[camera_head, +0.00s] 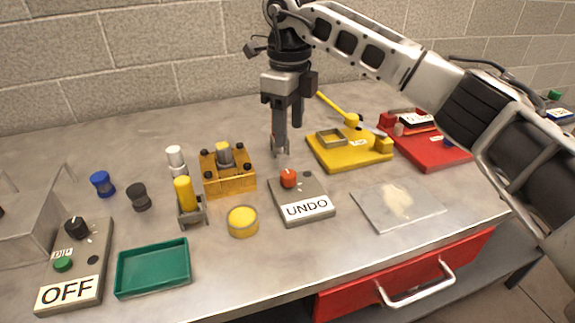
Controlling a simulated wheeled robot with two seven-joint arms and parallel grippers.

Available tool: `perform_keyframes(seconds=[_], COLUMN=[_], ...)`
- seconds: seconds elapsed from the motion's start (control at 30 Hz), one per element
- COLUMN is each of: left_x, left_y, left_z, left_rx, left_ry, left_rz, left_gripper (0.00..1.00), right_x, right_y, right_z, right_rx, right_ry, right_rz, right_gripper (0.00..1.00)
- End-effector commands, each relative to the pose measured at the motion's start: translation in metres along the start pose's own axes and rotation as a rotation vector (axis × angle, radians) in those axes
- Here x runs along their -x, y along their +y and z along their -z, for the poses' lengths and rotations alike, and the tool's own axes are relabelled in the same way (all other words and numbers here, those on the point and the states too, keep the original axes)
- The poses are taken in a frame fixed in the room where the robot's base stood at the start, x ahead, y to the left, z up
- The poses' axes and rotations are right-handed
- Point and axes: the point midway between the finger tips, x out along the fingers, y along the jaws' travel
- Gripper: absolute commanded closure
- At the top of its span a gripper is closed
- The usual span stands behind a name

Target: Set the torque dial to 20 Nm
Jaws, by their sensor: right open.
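No dial with a readable Nm scale shows. A grey box (318,190) labelled "UNDO" carries a red-orange knob (289,178) near its far left corner. Another grey box (88,270) labelled "OFF" carries a black knob (76,228) and a green button (63,264). I cannot tell which knob is the torque dial. My right gripper (280,150) points down, open and empty, just behind the red-orange knob in the picture and apart from it. My left gripper is not in view.
A yellow block (229,184) and a yellow disc (243,221) are left of the UNDO box. A yellow tray (345,160), a red tray (440,157) and a pale plate (398,205) lie right. A green tray (153,267) is front left. A red drawer (400,278) is below the bench.

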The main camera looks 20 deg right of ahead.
Motion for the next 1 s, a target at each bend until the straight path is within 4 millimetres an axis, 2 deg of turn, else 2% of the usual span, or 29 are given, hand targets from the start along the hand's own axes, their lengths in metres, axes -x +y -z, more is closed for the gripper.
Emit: perform_keyframes(seconds=[0.03,0.2,0.5,0.7,0.97,1.0], left_x=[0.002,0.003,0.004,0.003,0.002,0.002], left_y=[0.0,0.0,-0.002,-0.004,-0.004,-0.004], left_z=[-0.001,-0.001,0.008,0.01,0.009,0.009], left_rx=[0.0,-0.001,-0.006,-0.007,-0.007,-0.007], left_ry=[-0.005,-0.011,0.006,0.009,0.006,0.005], left_rz=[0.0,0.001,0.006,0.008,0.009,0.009], left_gripper=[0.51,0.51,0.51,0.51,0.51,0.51], right_x=[-0.013,-0.05,-0.099,-0.111,-0.112,-0.112], right_y=[0.001,0.001,0.001,0.001,0.001,0.001], right_z=[0.001,0.001,0.0,0.0,-0.001,-0.001], right_rx=[0.0,0.001,0.001,0.001,0.001,0.001], right_ry=[0.004,0.004,0.0,-0.001,-0.001,-0.001], right_rz=[-0.002,-0.004,-0.002,0.0,0.0,0.0], right_gripper=[0.48,0.48,0.48,0.48,0.48,0.59])
